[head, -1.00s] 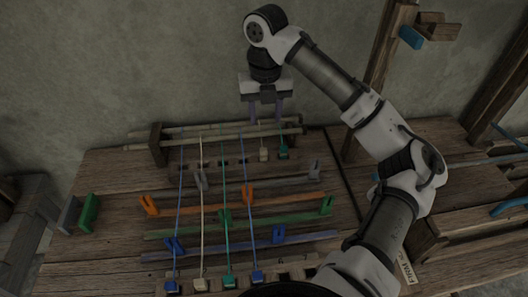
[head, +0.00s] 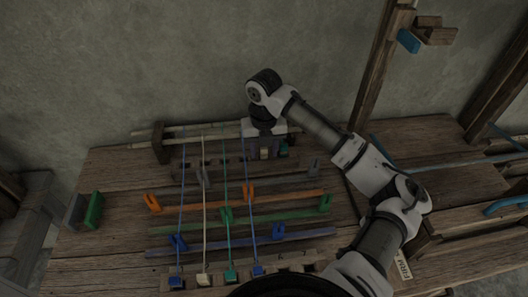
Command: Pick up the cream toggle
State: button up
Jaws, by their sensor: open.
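A small cream toggle (head: 264,154) stands in the back rack of the loom, beside a teal toggle (head: 283,150). My gripper (head: 265,148) is open and low over the rack, pointing down. Its fingers appear to be on either side of the cream toggle, with the teal one just to the right. Whether they touch it cannot be told. The gripper partly hides the toggle's top. Another cream block (head: 204,280) sits in the front row at the end of a cream thread.
Blue, cream and teal threads run front to back, left of my gripper. Orange (head: 290,199), green (head: 280,215) and blue (head: 215,244) bars with clips cross the bench. A wooden post (head: 375,75) rises at right. A wooden rail lies behind the rack.

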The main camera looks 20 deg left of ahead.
aim_at(264, 149)
grip_shut()
dwell(0.4)
notch_tip(264, 149, up, 20)
jog(key=b, duration=0.1)
jog(key=shift+b, duration=0.3)
